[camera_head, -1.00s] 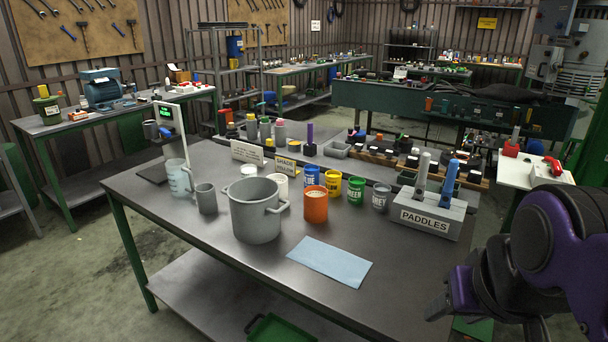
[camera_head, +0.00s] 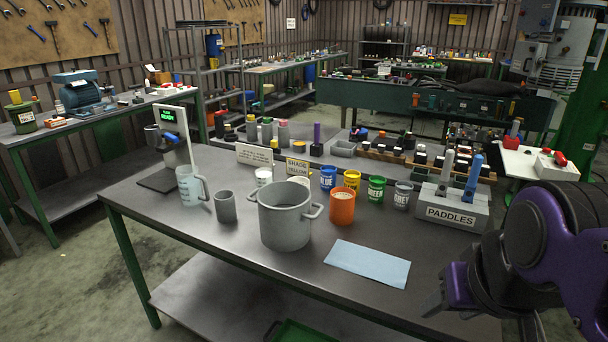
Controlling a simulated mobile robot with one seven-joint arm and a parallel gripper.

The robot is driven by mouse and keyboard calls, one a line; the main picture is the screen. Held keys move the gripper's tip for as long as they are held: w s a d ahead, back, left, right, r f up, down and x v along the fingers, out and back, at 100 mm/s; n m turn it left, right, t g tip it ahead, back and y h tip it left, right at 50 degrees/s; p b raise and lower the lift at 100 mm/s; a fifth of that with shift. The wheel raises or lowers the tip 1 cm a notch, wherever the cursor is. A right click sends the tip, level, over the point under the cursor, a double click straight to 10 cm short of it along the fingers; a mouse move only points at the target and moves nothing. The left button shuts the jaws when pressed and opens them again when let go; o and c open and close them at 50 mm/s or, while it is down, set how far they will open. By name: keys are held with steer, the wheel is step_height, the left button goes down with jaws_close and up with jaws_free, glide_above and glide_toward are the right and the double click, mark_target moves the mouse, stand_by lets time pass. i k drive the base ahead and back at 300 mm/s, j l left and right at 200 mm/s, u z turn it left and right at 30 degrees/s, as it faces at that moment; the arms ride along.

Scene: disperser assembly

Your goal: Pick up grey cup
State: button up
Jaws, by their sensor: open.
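A small plain grey cup (camera_head: 225,208) stands upright on the dark workbench, between the clear measuring jug and the large grey pot (camera_head: 284,218). A grey tin (camera_head: 402,196) with a partly readable label stands at the right end of the row of colour tins, beside the green one. My gripper (camera_head: 433,302) is at the lower right, near the bench's front edge. It is open, with its fingers partly hidden by my purple and black arm. It is well apart from both the plain cup and the grey tin.
The clear jug (camera_head: 190,186) stands close left of the plain cup, by a scale with a green display (camera_head: 170,118). An orange cup (camera_head: 342,207), a blue sheet (camera_head: 368,264) and the paddles holder (camera_head: 452,207) are to the right. The bench's left front area is clear.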

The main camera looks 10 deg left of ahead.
mark_target(225, 206)
steer(key=j, duration=0.85)
steer(key=k+j, duration=0.1)
steer(key=j, duration=0.75)
steer(key=i+j+z, duration=0.05)
